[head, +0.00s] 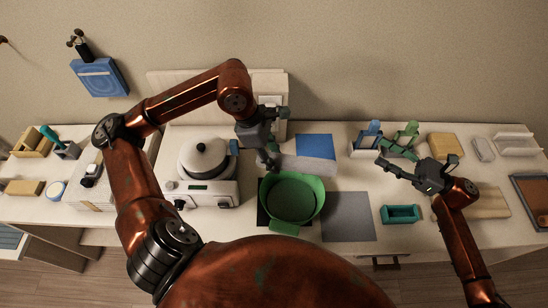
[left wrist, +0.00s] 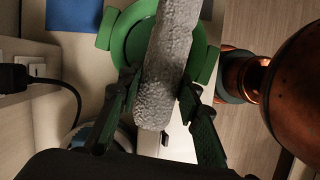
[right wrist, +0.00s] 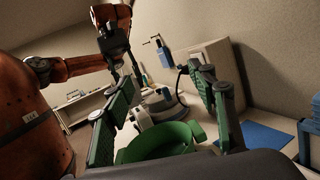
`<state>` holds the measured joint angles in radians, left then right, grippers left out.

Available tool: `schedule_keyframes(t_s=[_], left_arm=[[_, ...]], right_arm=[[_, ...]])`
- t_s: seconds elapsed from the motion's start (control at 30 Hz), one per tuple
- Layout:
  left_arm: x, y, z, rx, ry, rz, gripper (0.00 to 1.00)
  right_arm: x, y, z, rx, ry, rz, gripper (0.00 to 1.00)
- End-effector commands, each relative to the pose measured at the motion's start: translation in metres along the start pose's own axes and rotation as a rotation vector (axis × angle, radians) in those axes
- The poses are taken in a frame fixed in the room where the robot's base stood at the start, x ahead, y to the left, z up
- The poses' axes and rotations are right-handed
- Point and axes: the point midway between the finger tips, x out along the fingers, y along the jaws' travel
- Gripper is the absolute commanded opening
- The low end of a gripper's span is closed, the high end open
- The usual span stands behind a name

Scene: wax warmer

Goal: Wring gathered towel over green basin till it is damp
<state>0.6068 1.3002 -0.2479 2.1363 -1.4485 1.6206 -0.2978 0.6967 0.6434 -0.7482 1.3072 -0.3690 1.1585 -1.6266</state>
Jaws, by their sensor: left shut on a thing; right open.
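The grey towel (head: 308,166) is gathered into a thick roll and reaches right from my left gripper (head: 268,160), above the back of the green basin (head: 291,198). In the left wrist view the towel (left wrist: 168,65) lies between both fingers of the left gripper (left wrist: 158,88), with the green basin (left wrist: 128,48) beneath. My right gripper (head: 386,158) is open and empty, to the right of the towel's free end. In the right wrist view its fingers stand wide apart, with the basin (right wrist: 160,143) beyond them. Whether the towel drips cannot be seen.
A white warmer with a lidded pot (head: 204,156) stands left of the basin. A blue mat (head: 314,147) lies behind the towel and a grey mat (head: 349,217) right of the basin. Upright blue (head: 369,133) and green items stand behind my right gripper. A teal tray (head: 401,214) sits in front.

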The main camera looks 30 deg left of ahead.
Motion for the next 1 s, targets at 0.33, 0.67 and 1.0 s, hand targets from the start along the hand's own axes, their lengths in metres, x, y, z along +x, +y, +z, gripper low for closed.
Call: schedule_keyframes(t_s=[0.33, 0.67, 1.0], left_arm=[[0.0, 0.0, 0.0, 0.0, -0.001, 0.0, 0.0], [0.0, 0.0, 0.0, 0.0, -0.001, 0.0, 0.0], [0.0, 0.0, 0.0, 0.0, -0.001, 0.0, 0.0]], right_arm=[[0.035, 0.059, -0.047, -0.093, 0.223, 0.246, 0.52], [0.062, 0.069, -0.056, -0.098, 0.233, 0.261, 0.52], [0.104, 0.079, -0.067, -0.098, 0.23, 0.259, 0.52]])
